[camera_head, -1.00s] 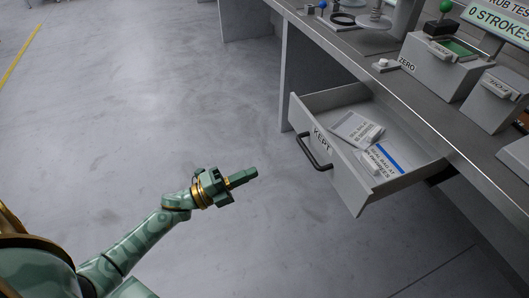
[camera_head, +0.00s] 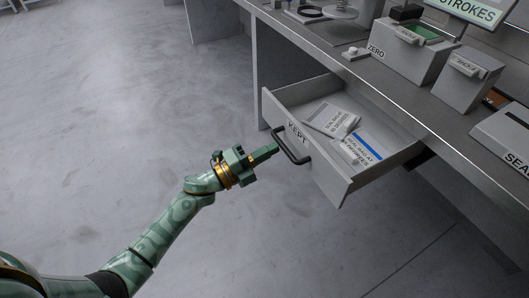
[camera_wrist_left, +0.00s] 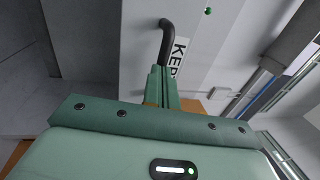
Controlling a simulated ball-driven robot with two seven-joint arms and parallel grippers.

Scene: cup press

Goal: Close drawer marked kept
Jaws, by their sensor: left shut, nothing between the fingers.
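The drawer marked KEPT (camera_head: 328,172) is pulled out from under the bench and stands open. Its front carries a dark curved handle (camera_head: 291,147) and the KEPT label. Two printed packets (camera_head: 330,119) lie inside. My left gripper (camera_head: 274,150) is shut and empty, its fingertips at the handle in the head view; whether they touch it I cannot tell. In the left wrist view the fingers (camera_wrist_left: 160,85) point at the drawer front, just below the handle (camera_wrist_left: 166,38) and left of the label (camera_wrist_left: 178,58). My right gripper is not in view.
The bench top (camera_head: 400,95) above the drawer holds a ZERO box (camera_head: 408,55), a smaller grey box (camera_head: 466,80) and other equipment. The floor (camera_head: 130,90) left of the drawer is clear.

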